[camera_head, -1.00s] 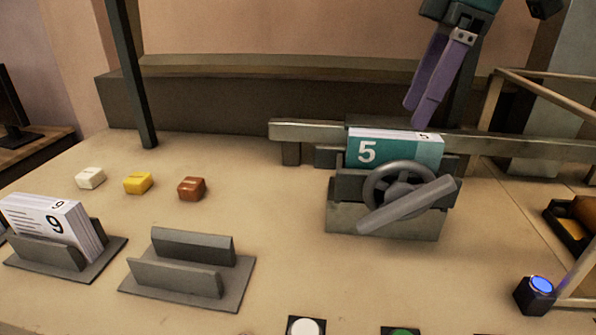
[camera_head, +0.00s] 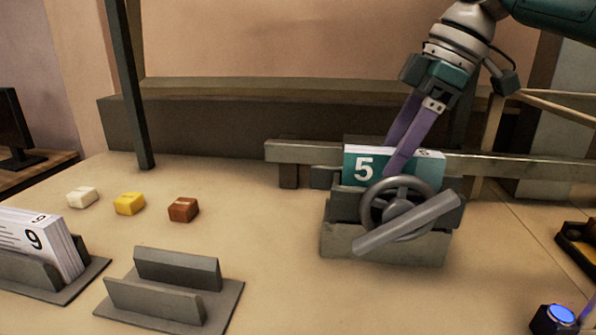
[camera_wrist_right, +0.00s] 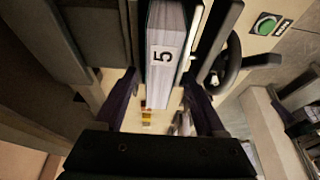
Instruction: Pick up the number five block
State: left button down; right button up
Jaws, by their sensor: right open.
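The number five block (camera_head: 357,168) is a white paper-like block with a teal face marked 5. It stands in a grey vise-like holder (camera_head: 345,240) with a handwheel at its front. My right gripper (camera_head: 394,172) is open, and its purple fingers reach down at the block's top. In the right wrist view the block's top edge with its 5 (camera_wrist_right: 163,55) lies between the open fingers (camera_wrist_right: 165,95), with no clear contact. My left gripper is not in view.
A grey bar (camera_head: 300,152) runs behind the holder. An empty grey stand (camera_head: 175,285) and a block marked 9 (camera_head: 35,240) are at the left. White, yellow (camera_head: 130,204) and brown small blocks lie behind them. A blue-lit button (camera_head: 560,314) is at the lower right.

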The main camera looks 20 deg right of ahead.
jog(key=shift+f, duration=0.3)
jog(key=shift+f, duration=0.25)
dwell(0.4)
jog(key=shift+c, duration=0.2)
grip_shut()
dwell(0.4)
